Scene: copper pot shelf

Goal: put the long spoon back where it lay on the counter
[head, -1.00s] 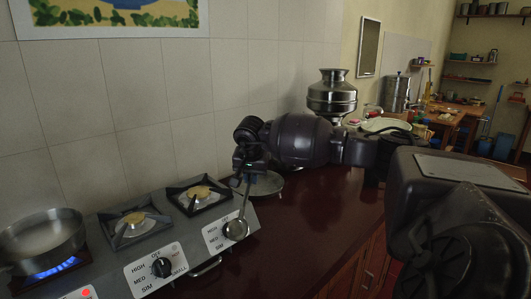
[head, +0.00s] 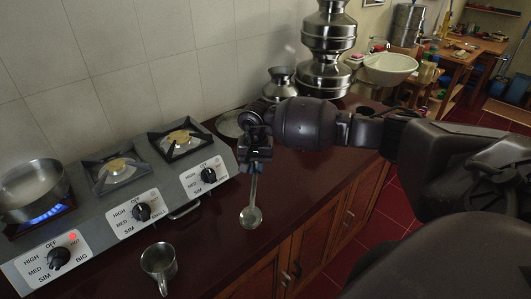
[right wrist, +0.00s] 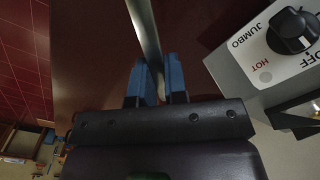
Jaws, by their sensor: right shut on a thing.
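The long spoon (head: 252,204) is metal with a round bowl. It hangs bowl-down from my right gripper (head: 256,154) in the head view. The bowl shows over the dark red counter (head: 205,234), to the right of the stove; I cannot tell its exact height above the surface. In the right wrist view the blue fingertips (right wrist: 161,82) are closed around the spoon's handle (right wrist: 143,30). My left gripper is in neither view.
A grey stove (head: 86,217) with knobs stands along the wall at left. A pot (head: 34,188) sits over a blue flame. A metal mug (head: 159,262) stands on the counter in front. Stacked metal pots (head: 328,45) stand behind my right arm. Counter near the spoon is clear.

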